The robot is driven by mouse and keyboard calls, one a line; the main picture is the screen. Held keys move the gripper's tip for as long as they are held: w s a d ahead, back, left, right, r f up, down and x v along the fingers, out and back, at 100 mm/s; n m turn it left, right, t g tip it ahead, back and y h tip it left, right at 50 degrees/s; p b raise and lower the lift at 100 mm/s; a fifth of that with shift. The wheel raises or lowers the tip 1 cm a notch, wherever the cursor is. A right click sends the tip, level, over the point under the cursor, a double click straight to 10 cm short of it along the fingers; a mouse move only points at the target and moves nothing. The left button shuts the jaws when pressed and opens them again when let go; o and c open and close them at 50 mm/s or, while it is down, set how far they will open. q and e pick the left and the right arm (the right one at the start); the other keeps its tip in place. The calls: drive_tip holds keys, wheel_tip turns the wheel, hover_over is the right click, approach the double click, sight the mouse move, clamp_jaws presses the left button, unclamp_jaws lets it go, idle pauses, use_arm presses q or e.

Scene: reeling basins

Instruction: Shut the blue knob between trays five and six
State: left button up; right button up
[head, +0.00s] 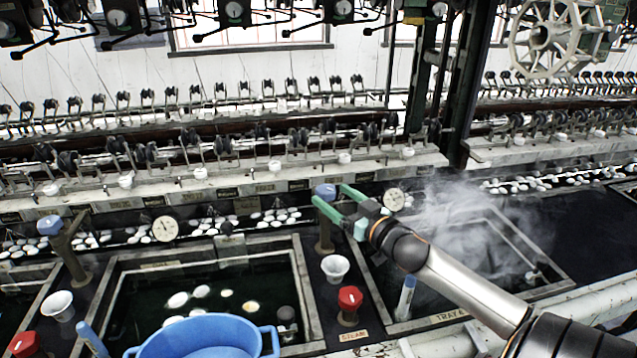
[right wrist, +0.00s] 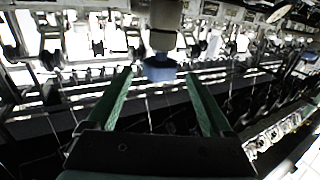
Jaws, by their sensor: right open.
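A blue knob (head: 325,191) tops a brown post between two dark water trays, the left tray (head: 302,275) and the right steaming tray (head: 557,286). My right gripper (head: 329,194) is open with green fingers at the knob, one finger to each side of it in the picture. In the right wrist view, the knob (right wrist: 160,70) shows just ahead of and between the open fingertips (right wrist: 156,75); contact cannot be made out. The right tray's label reads TRAY with a number too small to be sure of. My left gripper is not in view.
Another blue knob (head: 50,225) stands on a post at the left. A red knob marked STEAM (head: 350,298) and a white cup (head: 335,267) are below the middle post. Round gauges (head: 165,229) line the back. A blue basin (head: 205,338) sits in front. Steam drifts over the right tray.

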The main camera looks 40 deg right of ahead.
sight(320, 187)
drive_tip(key=shift+w+d, duration=0.15)
drive_tip(key=shift+w, duration=1.5)
drive_tip(key=shift+w+d, duration=0.1)
drive_tip(key=shift+w, duration=1.55)
clamp_jaws()
